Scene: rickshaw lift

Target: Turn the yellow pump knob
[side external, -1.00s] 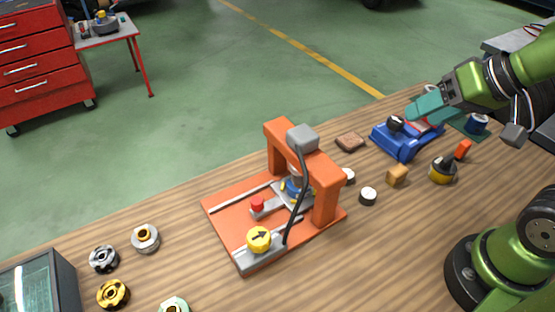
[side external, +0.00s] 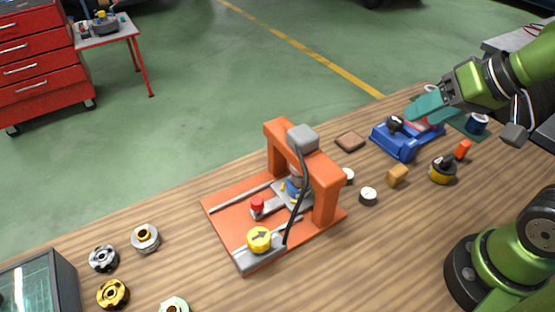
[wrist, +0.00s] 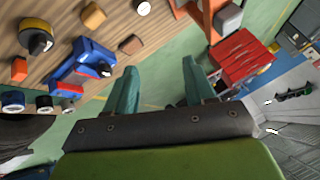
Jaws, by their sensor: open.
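A yellow knob (side external: 259,239) with a dark arrow on its top sits on the grey strip at the front corner of the orange press (side external: 327,200). A second yellow and black round knob (side external: 442,170) stands on the bench at the right; it also shows at the upper left of the wrist view (wrist: 36,42). My gripper (side external: 424,107) is at the upper right, above the blue jack (side external: 398,146) and far from the orange press. In the wrist view its two teal fingers (wrist: 159,68) are apart, with nothing between them.
A tan block (side external: 397,176), a white-topped cap (side external: 368,196) and an orange piece (side external: 463,149) lie near the jack. Several metal rings lie at the lower left beside a glass-topped box (side external: 40,285). The bench's front middle is clear. A red cabinet (side external: 38,60) stands beyond.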

